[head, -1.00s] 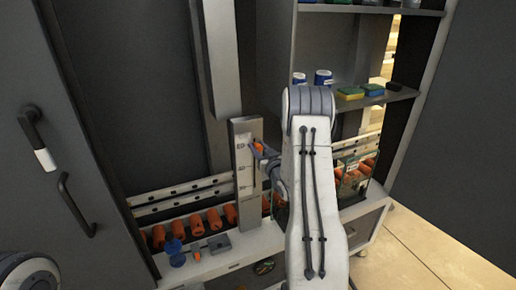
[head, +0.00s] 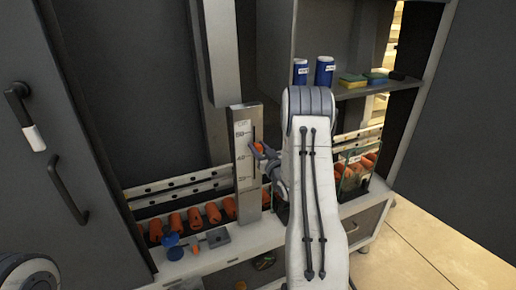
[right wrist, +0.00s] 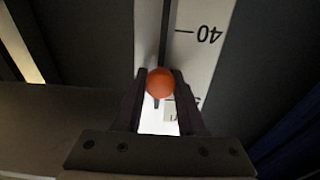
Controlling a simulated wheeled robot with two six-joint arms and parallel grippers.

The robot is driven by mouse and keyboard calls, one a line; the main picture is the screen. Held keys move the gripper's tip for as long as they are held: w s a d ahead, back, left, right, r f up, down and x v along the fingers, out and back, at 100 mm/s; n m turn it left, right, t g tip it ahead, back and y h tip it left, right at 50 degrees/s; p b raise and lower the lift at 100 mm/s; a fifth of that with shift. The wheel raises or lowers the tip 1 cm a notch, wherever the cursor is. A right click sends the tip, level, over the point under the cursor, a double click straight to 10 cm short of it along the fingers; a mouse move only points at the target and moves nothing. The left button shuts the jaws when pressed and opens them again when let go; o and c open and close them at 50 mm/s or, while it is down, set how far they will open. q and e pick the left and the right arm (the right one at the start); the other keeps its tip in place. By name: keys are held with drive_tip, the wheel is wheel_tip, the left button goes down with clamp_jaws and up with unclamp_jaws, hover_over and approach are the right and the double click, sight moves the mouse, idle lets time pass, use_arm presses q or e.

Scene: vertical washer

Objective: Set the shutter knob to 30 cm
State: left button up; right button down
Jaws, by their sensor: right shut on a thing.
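The shutter knob is a small orange ball (head: 259,147) on a slot in a grey upright scale plate (head: 247,190). The plate carries marks that read about 50, 40 and 30 from top to bottom. My right gripper (head: 262,151) is shut on the knob. In the right wrist view the knob (right wrist: 160,83) sits between the two fingers (right wrist: 160,92), and the 40 label (right wrist: 209,35) shows upside down. Only a rounded part of my left arm shows at the lower left; its gripper is out of view.
Orange cylinders (head: 195,217) line a rack behind the plate. A blue knob (head: 172,247) and a small grey block (head: 218,238) are on the ledge below. A shelf on the right holds blue jars (head: 324,71) and sponges (head: 352,81). Dark doors (head: 90,130) stand left.

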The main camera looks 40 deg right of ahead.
wheel_tip(320, 180, down, 16)
drive_tip(key=b, duration=1.3)
drive_tip(key=shift+r, duration=0.2)
drive_tip(key=c, duration=0.5)
unclamp_jaws()
drive_tip(key=shift+f, duration=0.1)
drive_tip(key=shift+s, duration=0.15)
drive_tip(key=b, duration=0.1)
approach(255, 176)
drive_tip(key=v, duration=0.4)
